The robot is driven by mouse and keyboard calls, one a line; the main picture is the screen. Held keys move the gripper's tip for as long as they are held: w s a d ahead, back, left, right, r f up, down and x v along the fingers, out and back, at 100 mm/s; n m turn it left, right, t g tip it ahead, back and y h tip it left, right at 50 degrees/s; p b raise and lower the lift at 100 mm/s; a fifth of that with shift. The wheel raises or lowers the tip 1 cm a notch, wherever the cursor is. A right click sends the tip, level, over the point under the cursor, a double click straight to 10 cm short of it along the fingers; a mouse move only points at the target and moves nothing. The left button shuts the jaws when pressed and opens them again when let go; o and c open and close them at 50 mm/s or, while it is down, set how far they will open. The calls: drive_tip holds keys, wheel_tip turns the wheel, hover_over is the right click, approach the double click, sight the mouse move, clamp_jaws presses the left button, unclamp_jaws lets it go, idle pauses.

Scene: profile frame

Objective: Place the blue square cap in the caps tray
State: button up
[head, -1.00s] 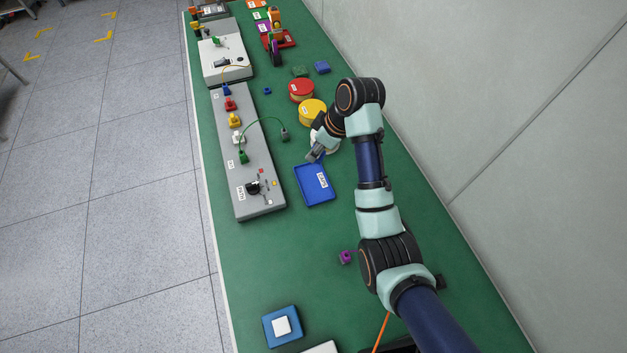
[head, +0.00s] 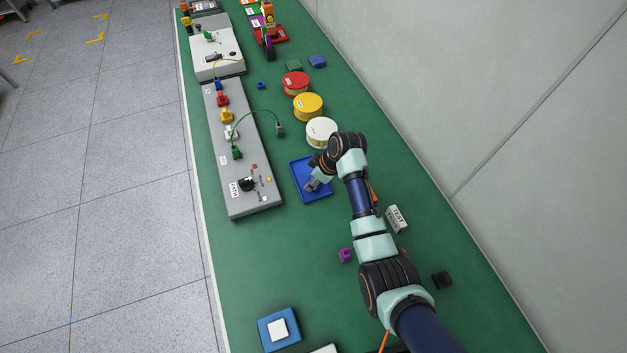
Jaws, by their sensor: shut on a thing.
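The caps tray (head: 298,172) is a shallow blue tray in the middle of the bench, with its label hidden behind my arm. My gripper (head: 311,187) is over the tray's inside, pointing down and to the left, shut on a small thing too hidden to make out. I cannot tell whether the held thing touches the tray floor. I cannot make out the blue square cap for certain.
A grey panel (head: 240,150) with coloured plugs and a green cable stands left of the tray. A white-topped round tub (head: 321,132), a yellow one (head: 308,106) and a red one (head: 295,84) stand beyond it. A purple piece (head: 345,255) lies nearer.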

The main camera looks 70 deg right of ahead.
drive_tip(key=shift+r, duration=0.1)
drive_tip(key=o, duration=0.3)
drive_tip(key=shift+f, duration=0.2)
drive_tip(key=o, duration=0.5)
drive_tip(key=shift+r, duration=0.3)
drive_tip(key=p+v, duration=0.3)
drive_tip(key=v, duration=0.8)
drive_tip(key=shift+s+r, duration=0.2)
drive_tip(key=shift+r, duration=0.15)
drive_tip(key=shift+r+p, duration=0.1)
drive_tip(key=shift+p, duration=0.3)
